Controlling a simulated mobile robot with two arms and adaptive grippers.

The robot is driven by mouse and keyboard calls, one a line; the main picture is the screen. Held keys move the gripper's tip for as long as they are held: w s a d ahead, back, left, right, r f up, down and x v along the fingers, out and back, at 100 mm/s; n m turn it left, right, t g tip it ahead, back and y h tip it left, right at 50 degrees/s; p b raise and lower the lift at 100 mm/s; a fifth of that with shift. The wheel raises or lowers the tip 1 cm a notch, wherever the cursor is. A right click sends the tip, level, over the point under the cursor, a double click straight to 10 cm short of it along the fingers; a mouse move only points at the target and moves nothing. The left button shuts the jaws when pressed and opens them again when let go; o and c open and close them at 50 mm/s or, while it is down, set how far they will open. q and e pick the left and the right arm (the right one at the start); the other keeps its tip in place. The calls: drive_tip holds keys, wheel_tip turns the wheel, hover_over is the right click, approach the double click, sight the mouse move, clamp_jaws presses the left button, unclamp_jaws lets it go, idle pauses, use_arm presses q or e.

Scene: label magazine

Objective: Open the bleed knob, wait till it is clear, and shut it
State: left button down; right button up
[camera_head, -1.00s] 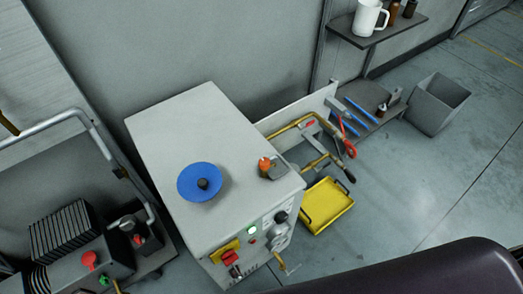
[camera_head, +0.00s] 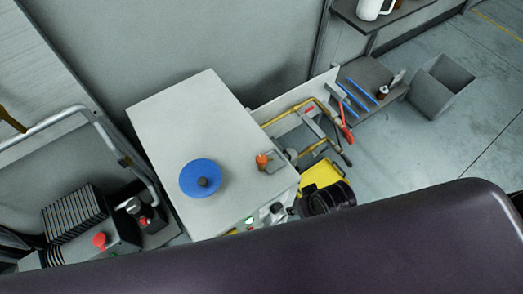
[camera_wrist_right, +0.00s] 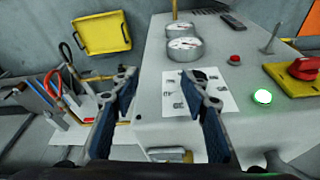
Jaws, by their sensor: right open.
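A grey cabinet (camera_head: 205,130) stands in the middle of the head view; a dark knob (camera_head: 277,207) shows at its front edge. In the right wrist view its panel carries two round gauges (camera_wrist_right: 184,47), a white printed sheet (camera_wrist_right: 172,103) and a dark round part (camera_wrist_right: 199,75) partly behind a fingertip. I cannot tell for sure which part is the bleed knob. My right gripper (camera_wrist_right: 158,80) is open and empty, its fingers in front of the panel and sheet. In the head view its dark body (camera_head: 327,198) is beside the cabinet's front right corner. My left gripper is not in view.
A blue disc (camera_head: 200,178) and an orange-topped part (camera_head: 262,160) are on the cabinet top. The panel has a lit green lamp (camera_wrist_right: 262,97) and a red switch (camera_wrist_right: 305,68). My dark arm covers the bottom.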

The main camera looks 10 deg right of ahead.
drive_tip(key=w+a+r+n+g+y+p, duration=0.1)
drive_tip(key=w+a+r+n+y, duration=0.1)
drive_tip(key=w+a+r+n, duration=0.45)
drive_tip(key=w+a+r+n+y+p, duration=0.1)
drive_tip(key=w+a+r, duration=0.2)
drive_tip(key=a+r, duration=0.7)
drive_tip(key=r+n+g+h, duration=0.1)
drive_tip(key=n+g+h, duration=0.1)
drive_tip(key=h, duration=0.2)
hover_over(262, 158)
drive_tip(key=shift+s+a+r, duration=0.15)
drive_tip(key=shift+a, duration=0.3)
drive_tip(key=shift+d, duration=0.4)
wheel_tip(262, 158, down, 8)
drive_tip(key=shift+r+p, duration=0.2)
drive_tip(key=shift+p, duration=0.3)
